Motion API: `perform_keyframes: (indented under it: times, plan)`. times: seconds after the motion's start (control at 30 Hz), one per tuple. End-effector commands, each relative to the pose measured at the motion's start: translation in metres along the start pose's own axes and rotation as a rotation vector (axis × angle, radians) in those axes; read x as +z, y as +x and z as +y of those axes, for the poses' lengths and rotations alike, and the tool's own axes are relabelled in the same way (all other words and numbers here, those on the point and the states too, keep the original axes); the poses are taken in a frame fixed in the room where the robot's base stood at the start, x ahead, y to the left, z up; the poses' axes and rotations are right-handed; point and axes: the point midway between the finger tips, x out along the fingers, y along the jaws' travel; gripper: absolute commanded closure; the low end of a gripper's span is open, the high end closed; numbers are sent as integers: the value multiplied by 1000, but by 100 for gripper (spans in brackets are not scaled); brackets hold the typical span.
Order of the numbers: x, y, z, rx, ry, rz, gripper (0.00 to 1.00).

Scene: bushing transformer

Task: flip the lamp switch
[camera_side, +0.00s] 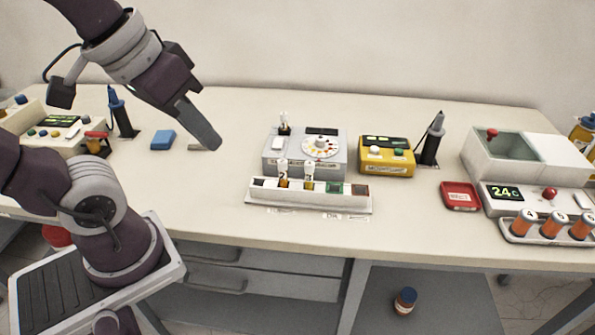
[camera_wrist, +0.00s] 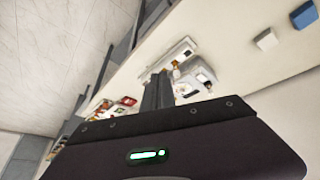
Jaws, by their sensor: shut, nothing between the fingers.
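My gripper (camera_side: 212,143) is shut and empty, its fingers pointing down and right above the table, left of a grey box. The fingers also show in the wrist view (camera_wrist: 158,88). The grey box (camera_side: 295,163) has a round dial (camera_side: 321,147), a white button (camera_side: 278,143), a small dark display and a small upright part (camera_side: 284,124) at its back left. I cannot tell which part is the lamp switch. The grey box also shows in the wrist view (camera_wrist: 205,76), beyond the fingers. My gripper is apart from it.
A white rack (camera_side: 310,196) with vials stands before the grey box. A yellow device (camera_side: 387,157) is to its right, a blue block (camera_side: 163,140) to its left. A red tray (camera_side: 460,196) and a device with a display (camera_side: 504,193) lie farther right. The table front is partly clear.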

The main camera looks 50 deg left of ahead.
Motion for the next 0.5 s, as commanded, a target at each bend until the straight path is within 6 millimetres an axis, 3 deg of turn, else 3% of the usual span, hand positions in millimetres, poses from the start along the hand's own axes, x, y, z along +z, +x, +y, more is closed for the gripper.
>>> perform_keyframes:
  times: [0.17, 0.3, 0.4, 0.5]
  plan:
    - [-90, 10, -17, -83, -644, -120, 100]
    - [-157, 42, -49, -210, -1215, -185, 100]
    - [-191, 73, -78, -319, -1574, -200, 100]
    - [-212, 101, -103, -417, -1851, -195, 100]
